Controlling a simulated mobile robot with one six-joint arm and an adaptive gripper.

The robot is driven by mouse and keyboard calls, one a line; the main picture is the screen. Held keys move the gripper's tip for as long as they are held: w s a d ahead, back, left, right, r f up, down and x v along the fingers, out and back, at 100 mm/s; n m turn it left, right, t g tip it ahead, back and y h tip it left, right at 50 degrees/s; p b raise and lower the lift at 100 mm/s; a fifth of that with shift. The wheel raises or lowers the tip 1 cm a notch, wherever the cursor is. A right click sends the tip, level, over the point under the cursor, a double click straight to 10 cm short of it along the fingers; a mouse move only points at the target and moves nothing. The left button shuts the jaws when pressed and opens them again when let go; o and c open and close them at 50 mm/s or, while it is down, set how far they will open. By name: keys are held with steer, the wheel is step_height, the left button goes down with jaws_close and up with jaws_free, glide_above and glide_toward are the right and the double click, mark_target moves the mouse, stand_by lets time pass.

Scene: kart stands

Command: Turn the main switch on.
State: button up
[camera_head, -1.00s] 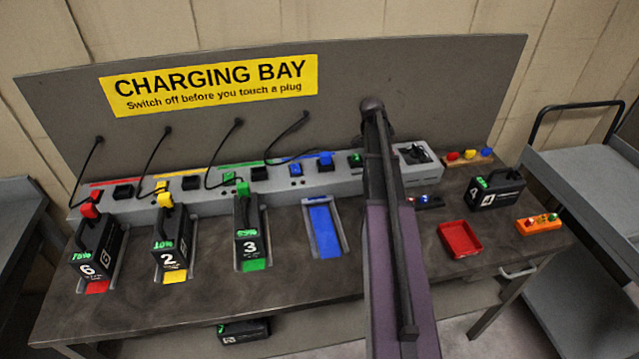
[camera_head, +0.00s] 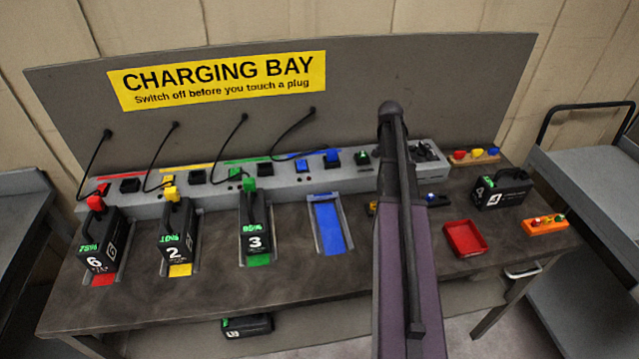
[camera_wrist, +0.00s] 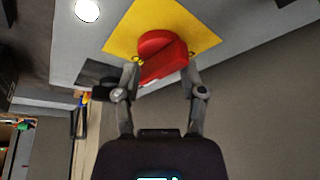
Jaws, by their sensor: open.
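The main switch is a red rotary knob (camera_wrist: 162,52) on a yellow square plate (camera_wrist: 192,18), seen in the wrist view. The plate is on a light grey housing. My gripper (camera_wrist: 162,70) is open, with one finger on each side of the knob's bar. I cannot tell whether either finger touches it. The bar lies slightly tilted in the picture. In the head view the grey console's right end (camera_head: 428,163) is partly covered by my arm, and the red knob cannot be made out there.
A round white lamp (camera_wrist: 87,10) is beside the plate. Batteries 6 (camera_head: 101,240), 2 (camera_head: 176,232) and 3 (camera_head: 254,220) stand in bays; the blue bay (camera_head: 330,228) is empty. A red tray (camera_head: 465,238), battery 4 (camera_head: 502,190) and an orange block (camera_head: 545,225) are at right.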

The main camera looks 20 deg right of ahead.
steer(key=shift+n+t+y, duration=0.6)
steer(key=shift+n+t, duration=0.1)
steer(key=shift+n, duration=1.5)
steer(key=shift+d+n+t+y, duration=0.15)
steer(key=shift+n+y, duration=0.25)
steer(key=shift+n, duration=0.85)
steer(key=shift+a+n+t+y, duration=0.1)
steer(key=shift+n+t+y, duration=0.25)
steer(key=shift+n, duration=0.9)
steer(key=p+v, duration=1.3)
steer(key=v, duration=0.1)
steer(key=s+a+f+g+b, duration=0.1)
steer(key=a+f+b, duration=0.1)
steer(key=a, duration=0.8)
steer(key=s+a+f+n+g+y+b, duration=0.1)
steer(key=a+f+b, duration=0.2)
steer(key=a, duration=0.7)
steer(key=s+a+f+n+g+b, duration=0.1)
steer(key=s+a+f+b, duration=0.1)
steer(key=a, duration=0.8)
steer(key=shift+f+y+b, duration=0.35)
steer(key=shift+f+b, duration=0.05)
steer(key=shift+f, duration=0.5)
steer(key=shift+a, duration=0.1)
